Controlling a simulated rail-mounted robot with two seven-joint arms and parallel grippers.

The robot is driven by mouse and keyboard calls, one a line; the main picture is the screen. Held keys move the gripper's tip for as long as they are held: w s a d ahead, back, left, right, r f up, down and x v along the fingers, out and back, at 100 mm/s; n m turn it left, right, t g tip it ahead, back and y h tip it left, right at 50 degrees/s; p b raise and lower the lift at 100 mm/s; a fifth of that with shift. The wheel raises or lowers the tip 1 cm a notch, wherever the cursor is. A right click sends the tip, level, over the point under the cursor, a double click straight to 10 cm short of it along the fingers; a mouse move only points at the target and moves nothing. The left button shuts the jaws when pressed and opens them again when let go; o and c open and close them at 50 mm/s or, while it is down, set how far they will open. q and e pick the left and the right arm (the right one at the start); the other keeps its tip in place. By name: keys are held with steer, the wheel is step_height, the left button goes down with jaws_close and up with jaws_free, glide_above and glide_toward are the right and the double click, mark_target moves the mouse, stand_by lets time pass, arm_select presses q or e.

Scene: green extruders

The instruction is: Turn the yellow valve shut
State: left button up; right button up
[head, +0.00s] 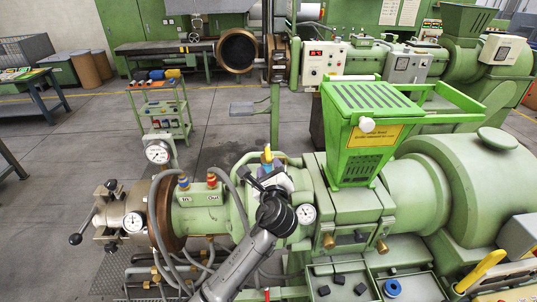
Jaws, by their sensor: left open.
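A small yellow part (267,154), which looks like the yellow valve's handle, stands up on top of the green extruder barrel (236,205). Only its upper end shows; the rest is hidden behind my left gripper, so I cannot tell the valve's position. My left gripper (263,172) is open, at the end of my grey arm that rises from the bottom of the picture. Its fingers are right by the yellow part; I cannot tell whether they touch it. My right gripper is not in view.
A round gauge (306,214) sits just right of my wrist. Hose fittings (184,182) and another gauge (158,152) stand to the left. A green hopper (362,125) rises at the right. A yellow handle (487,270) lies at lower right.

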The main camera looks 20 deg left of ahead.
mark_target(269, 154)
arm_select(q)
steer(key=shift+p+x, duration=0.35)
steer(key=shift+x, duration=2.65)
steer(key=shift+w, duration=0.1)
jaws_close()
